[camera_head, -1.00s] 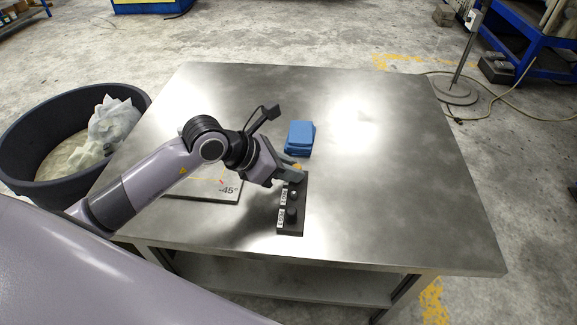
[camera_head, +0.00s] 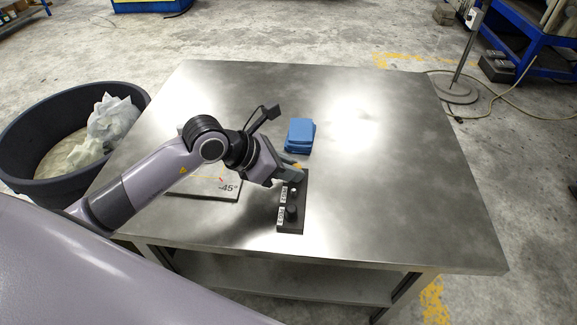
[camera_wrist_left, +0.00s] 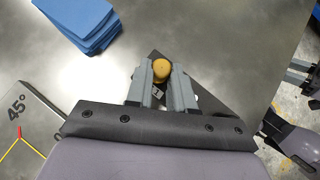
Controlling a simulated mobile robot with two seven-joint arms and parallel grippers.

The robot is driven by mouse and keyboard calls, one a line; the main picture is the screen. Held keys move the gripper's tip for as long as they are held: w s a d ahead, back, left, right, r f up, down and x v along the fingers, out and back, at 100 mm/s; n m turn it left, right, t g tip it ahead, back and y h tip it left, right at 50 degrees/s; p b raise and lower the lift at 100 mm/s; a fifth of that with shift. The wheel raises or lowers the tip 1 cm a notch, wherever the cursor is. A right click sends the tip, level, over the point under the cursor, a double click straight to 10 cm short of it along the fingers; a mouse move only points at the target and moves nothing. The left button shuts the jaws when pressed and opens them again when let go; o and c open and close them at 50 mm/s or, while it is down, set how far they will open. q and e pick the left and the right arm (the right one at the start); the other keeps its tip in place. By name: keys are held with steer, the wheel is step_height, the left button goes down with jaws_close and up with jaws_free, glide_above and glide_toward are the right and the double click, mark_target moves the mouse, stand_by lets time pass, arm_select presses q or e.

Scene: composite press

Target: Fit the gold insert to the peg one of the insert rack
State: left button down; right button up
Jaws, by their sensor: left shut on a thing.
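The gold insert (camera_wrist_left: 161,69) shows in the left wrist view as a round gold top between the fingertips of my left gripper (camera_wrist_left: 160,76). My left gripper is shut on it. In the head view my left gripper (camera_head: 296,172) is at the far end of the black insert rack (camera_head: 291,226), and only a speck of gold shows there. The rack lies on the metal table with white labels along its left side and a dark knob-like piece (camera_head: 292,211) near its near end. The gripper hides the rack's far end, so I cannot tell whether the insert is seated on a peg.
A stack of blue cloths (camera_head: 299,135) lies beyond the rack. The right side of the metal table (camera_head: 400,170) is clear. A dark round bin (camera_head: 35,190) stands left of the table.

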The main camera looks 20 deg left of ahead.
arm_select(q)
steer(key=shift+f, duration=0.1)
steer(key=c, duration=0.9)
jaws_free()
